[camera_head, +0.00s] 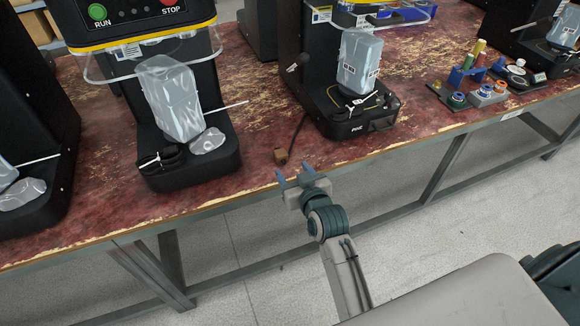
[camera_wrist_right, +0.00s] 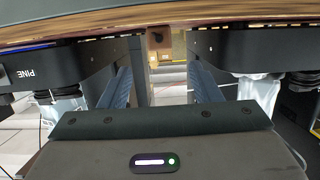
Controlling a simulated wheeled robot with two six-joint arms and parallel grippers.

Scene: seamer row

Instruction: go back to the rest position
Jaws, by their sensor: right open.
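My right gripper (camera_head: 293,176) is at the front edge of the red worn bench (camera_head: 262,182), between two seamer machines. Its two fingers are apart with nothing between them; they also show in the right wrist view (camera_wrist_right: 160,85). A small brown block (camera_head: 281,156) with a dark cord lies on the bench just beyond the fingertips, apart from them. It also shows in the right wrist view (camera_wrist_right: 158,38). My left gripper is not in view.
A seamer with RUN and STOP buttons (camera_head: 140,22) stands left, holding a bagged item (camera_head: 168,98). Another seamer (camera_head: 345,118) stands right of the gripper. Small spools and tools (camera_head: 488,92) lie farther right. Floor in front of the bench is clear.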

